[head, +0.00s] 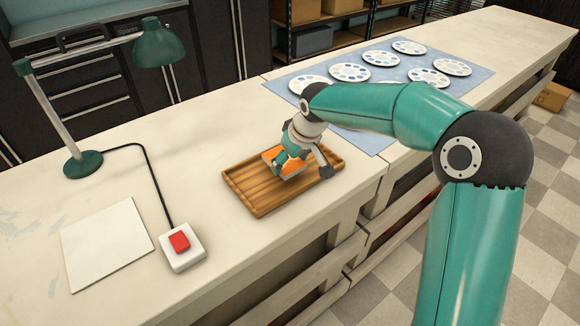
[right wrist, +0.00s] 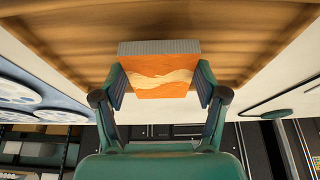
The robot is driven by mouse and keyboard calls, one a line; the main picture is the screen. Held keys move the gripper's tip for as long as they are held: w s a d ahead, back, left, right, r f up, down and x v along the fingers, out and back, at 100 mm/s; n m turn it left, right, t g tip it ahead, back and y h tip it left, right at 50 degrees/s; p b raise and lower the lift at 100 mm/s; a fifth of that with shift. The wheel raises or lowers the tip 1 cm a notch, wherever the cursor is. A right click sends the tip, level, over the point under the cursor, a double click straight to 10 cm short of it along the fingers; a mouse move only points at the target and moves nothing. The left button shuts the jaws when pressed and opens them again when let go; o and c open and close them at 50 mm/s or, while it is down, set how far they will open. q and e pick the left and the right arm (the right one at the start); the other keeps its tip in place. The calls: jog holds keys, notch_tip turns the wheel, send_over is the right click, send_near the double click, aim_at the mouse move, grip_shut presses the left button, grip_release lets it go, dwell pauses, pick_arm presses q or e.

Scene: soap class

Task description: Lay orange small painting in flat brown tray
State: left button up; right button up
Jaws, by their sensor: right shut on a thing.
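The flat brown tray (head: 250,202) is a wooden tray with a low rim on the white worktop. The orange small painting (head: 285,158) is a small block with an orange face. My right gripper (head: 290,166) is over the tray and partly hides the painting. In the right wrist view the painting (right wrist: 160,80) sits between the two fingers of my right gripper (right wrist: 160,88), which is shut on it. The tray (right wrist: 60,40) lies just beyond it. Whether the painting touches the tray floor I cannot tell. My left gripper is not in view.
A green desk lamp (head: 82,163) stands at the left, its cord leading to a white box with a red button (head: 179,241). A white sheet (head: 105,244) lies beside it. Several paint palettes (head: 350,72) lie on a blue mat (head: 290,85) behind.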

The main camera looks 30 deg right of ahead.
jog(key=shift+f, duration=1.1)
jog(key=shift+f, duration=0.1)
jog(key=o, duration=1.1)
jog(key=shift+o, duration=0.2)
jog(key=v, duration=1.2)
